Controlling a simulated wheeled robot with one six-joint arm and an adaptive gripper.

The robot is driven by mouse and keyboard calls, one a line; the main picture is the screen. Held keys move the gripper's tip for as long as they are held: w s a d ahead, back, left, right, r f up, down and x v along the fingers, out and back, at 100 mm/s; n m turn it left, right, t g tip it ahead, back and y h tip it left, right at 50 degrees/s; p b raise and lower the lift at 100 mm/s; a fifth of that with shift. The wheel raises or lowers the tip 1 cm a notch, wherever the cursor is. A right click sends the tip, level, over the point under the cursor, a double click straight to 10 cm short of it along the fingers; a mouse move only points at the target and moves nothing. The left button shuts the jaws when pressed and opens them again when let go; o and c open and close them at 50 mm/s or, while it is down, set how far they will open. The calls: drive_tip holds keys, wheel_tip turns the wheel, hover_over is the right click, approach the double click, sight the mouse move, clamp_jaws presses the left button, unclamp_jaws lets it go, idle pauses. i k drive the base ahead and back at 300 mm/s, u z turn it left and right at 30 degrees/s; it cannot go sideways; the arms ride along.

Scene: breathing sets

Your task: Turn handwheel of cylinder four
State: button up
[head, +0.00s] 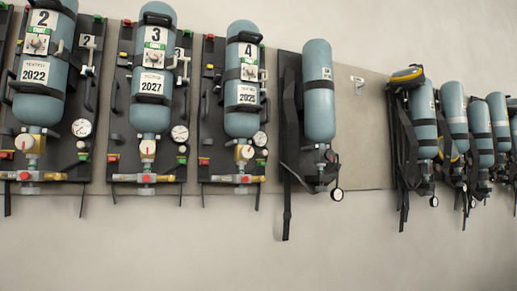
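Cylinder four (241,112) is a blue-grey bottle hanging valve-down on a black backplate (209,120) on the wall, with a white "4" label (248,50) near its top. Below its neck is a brass valve assembly with a pale round part (246,152) and, lower, a red knob (245,179); I cannot tell for sure which is the handwheel. A round white gauge (260,139) sits just right of the neck. My gripper is not in view.
Cylinder three (150,105) and cylinder two (40,95) hang to the left on similar plates. An unnumbered cylinder (318,95) with black straps hangs to the right. Several more strapped sets (423,110) hang at the far right. The wall below is bare.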

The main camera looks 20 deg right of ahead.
sight(247, 151)
drive_tip(key=u, duration=0.75)
drive_tip(key=i, duration=1.1)
drive_tip(key=z, duration=0.05)
